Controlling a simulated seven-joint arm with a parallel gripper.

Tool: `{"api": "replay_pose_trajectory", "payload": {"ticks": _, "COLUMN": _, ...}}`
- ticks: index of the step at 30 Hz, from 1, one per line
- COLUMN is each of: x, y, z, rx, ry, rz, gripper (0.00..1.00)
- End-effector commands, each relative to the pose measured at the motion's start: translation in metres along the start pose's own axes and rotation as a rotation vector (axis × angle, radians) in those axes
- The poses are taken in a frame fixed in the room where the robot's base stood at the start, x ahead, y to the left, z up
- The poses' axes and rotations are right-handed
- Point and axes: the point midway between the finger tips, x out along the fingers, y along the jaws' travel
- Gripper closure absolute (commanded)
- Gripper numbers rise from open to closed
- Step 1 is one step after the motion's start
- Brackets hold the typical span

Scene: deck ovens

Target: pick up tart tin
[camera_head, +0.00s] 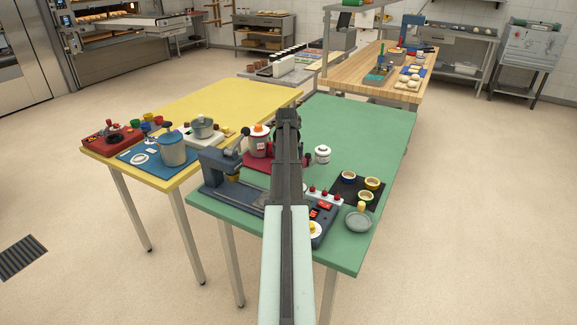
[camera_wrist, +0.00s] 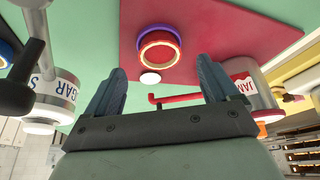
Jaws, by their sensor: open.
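A small round tin with a bright ringed rim, red inside and with a purple band, looks like the tart tin (camera_wrist: 160,48). It rests on a red mat (camera_wrist: 215,25) in the wrist view. My gripper (camera_wrist: 160,66) is open above it, with one finger to each side and nothing between them. The tin appears centred in the gap, a little beyond the fingertips. In the head view my arm hides this tin; a strip of the red mat (camera_head: 254,165) shows there.
A jam pot (camera_wrist: 252,90) stands right of the fingers, with a red rod (camera_wrist: 178,98) nearby. A sugar jar (camera_wrist: 55,92) and a dark lever (camera_wrist: 33,62) are at left. The far green table (camera_head: 365,125) is clear.

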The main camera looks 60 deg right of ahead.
Motion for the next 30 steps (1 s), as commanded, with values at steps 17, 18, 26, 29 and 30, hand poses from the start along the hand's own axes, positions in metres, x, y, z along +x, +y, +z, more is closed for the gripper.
{"api": "replay_pose_trajectory", "payload": {"ticks": 17, "x": 0.040, "y": 0.000, "z": 0.001, "rx": 0.000, "ry": 0.000, "rz": 0.000, "gripper": 0.13}}
{"api": "replay_pose_trajectory", "payload": {"ticks": 18, "x": 0.040, "y": 0.000, "z": 0.001, "rx": 0.000, "ry": 0.000, "rz": 0.000, "gripper": 0.17}}
{"api": "replay_pose_trajectory", "payload": {"ticks": 26, "x": 0.040, "y": 0.000, "z": 0.001, "rx": 0.000, "ry": -0.001, "rz": 0.000, "gripper": 0.42}}
{"api": "replay_pose_trajectory", "payload": {"ticks": 29, "x": 0.040, "y": 0.000, "z": 0.001, "rx": 0.000, "ry": -0.001, "rz": 0.000, "gripper": 0.51}}
{"api": "replay_pose_trajectory", "payload": {"ticks": 30, "x": 0.040, "y": 0.000, "z": 0.001, "rx": 0.000, "ry": -0.001, "rz": 0.000, "gripper": 0.55}}
